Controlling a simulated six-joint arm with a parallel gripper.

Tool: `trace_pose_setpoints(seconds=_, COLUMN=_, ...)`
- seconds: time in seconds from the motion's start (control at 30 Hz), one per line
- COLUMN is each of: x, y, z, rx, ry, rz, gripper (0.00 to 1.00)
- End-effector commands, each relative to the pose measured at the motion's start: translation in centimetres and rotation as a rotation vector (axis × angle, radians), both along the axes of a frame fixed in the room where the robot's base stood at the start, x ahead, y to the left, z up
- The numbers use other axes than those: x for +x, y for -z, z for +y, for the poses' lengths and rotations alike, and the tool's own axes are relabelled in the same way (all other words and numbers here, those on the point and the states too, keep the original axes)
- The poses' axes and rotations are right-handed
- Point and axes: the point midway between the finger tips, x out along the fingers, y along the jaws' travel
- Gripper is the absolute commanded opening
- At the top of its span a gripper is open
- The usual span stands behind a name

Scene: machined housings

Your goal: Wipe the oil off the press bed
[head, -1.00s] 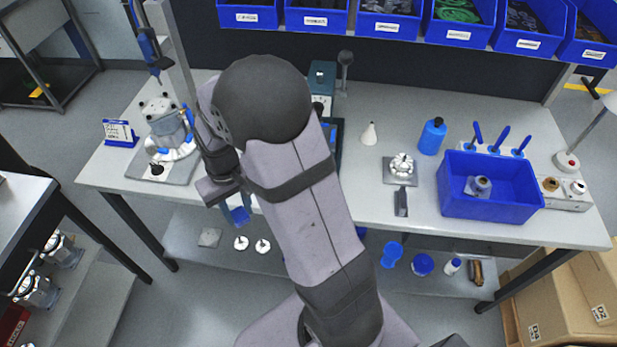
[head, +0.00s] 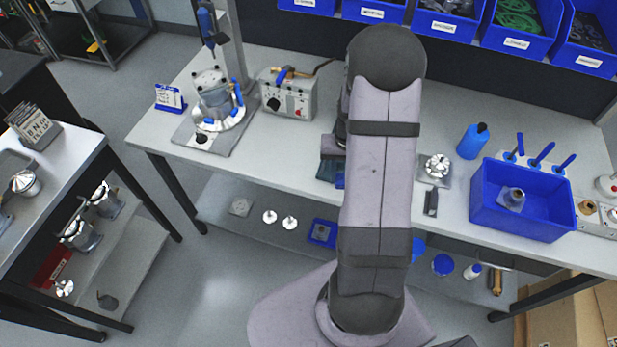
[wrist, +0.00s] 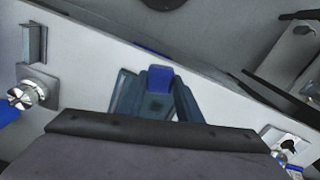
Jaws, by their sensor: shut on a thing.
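My gripper (head: 332,148) points down near the front edge of the bench, mostly behind my own arm in the head view. No oil is visible to me.
A chuck on a plate (head: 437,167), a blue bottle (head: 472,141) and a blue bin (head: 522,205) stand on the right. A grey control box (head: 287,96) and a round fixture (head: 215,98) stand on the left. The bench top (head: 262,145) between the box and my gripper is clear.

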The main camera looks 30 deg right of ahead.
Motion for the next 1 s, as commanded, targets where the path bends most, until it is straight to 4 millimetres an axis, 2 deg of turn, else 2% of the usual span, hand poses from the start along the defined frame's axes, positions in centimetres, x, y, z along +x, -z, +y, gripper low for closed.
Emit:
trace_pose_setpoints(seconds=0.03, x=0.1, y=-0.1, z=-1.9, rx=0.001, ry=0.046, rz=0.001, gripper=0.11)
trace_pose_setpoints(seconds=0.1, x=0.7, y=0.1, z=-3.5, rx=0.0, ry=0.086, rz=0.0, gripper=0.11)
trace_pose_setpoints(seconds=0.27, x=2.8, y=-0.2, z=-5.4, rx=0.0, ry=0.13, rz=-0.001, gripper=0.11)
trace_pose_setpoints(seconds=0.4, x=4.5, y=-1.3, z=-6.5, rx=-0.001, ry=0.163, rz=-0.002, gripper=0.11)
trace_pose_setpoints(seconds=0.5, x=5.4, y=-1.9, z=-7.0, rx=-0.001, ry=0.194, rz=-0.002, gripper=0.11)
trace_pose_setpoints(seconds=0.77, x=5.1, y=-2.1, z=-6.8, rx=0.0, ry=0.268, rz=0.0, gripper=0.11)
trace_pose_setpoints(seconds=1.0, x=5.1, y=-0.8, z=-6.8, rx=0.001, ry=0.268, rz=0.001, gripper=0.11)
